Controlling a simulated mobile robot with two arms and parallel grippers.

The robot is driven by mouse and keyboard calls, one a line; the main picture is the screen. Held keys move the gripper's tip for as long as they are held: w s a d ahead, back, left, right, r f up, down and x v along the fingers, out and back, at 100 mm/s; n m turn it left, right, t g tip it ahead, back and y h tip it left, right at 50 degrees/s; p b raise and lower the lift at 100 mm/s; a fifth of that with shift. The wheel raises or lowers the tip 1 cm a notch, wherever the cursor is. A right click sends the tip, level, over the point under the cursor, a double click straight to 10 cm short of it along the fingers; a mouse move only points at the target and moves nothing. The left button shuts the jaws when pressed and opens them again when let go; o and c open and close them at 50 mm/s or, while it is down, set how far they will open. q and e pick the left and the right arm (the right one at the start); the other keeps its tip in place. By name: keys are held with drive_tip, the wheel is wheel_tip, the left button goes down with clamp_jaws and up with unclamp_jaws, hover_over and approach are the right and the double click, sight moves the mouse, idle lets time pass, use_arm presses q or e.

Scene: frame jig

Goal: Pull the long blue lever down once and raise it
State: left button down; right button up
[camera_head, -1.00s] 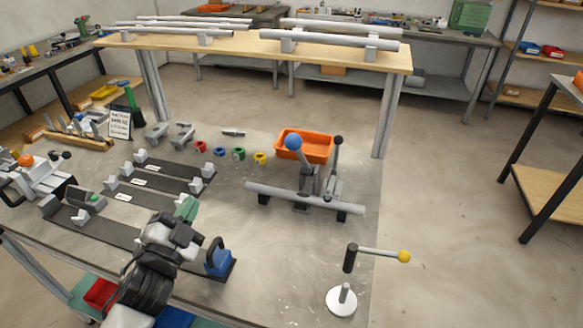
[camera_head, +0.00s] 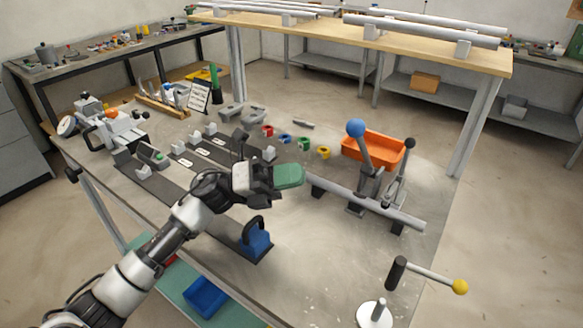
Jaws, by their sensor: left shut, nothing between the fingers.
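The long lever (camera_head: 364,150) with a blue ball knob (camera_head: 356,128) stands upright, leaning slightly left, on the clamp fixture (camera_head: 372,188) at the right of the bench. A shorter lever (camera_head: 402,158) with a black knob stands just right of it. A grey tube (camera_head: 330,192) lies across the fixture. My left gripper (camera_head: 290,176), with green fingers, is shut and empty. It is left of the lever and lower in the picture than the blue knob, apart from it. My right gripper is not in view.
An orange bin (camera_head: 388,150) sits behind the levers. Small coloured rings (camera_head: 304,144) lie behind my gripper. A blue block with a black handle (camera_head: 256,240) is at the front. A yellow-knobbed crank (camera_head: 430,280) and a white round base (camera_head: 374,316) stand front right.

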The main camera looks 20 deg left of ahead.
use_arm(q)
drive_tip(key=w+d+r+p, duration=0.3)
drive_tip(key=d+r, duration=0.1)
drive_tip(key=d, duration=0.3)
drive_tip(key=shift+w+d+r, duration=0.3)
drive_tip(key=shift+w+d, duration=0.05)
drive_tip(key=w+d+r+n+t+y+p, duration=0.1)
drive_tip(key=w+r+n+p, duration=0.3)
drive_tip(key=p, duration=0.4)
drive_tip(key=shift+w+d+r+n+y+p, duration=0.45)
drive_tip(key=shift+w+y, duration=0.25)
drive_tip(key=shift+w, duration=0.45)
drive_tip(key=shift+f, duration=0.15)
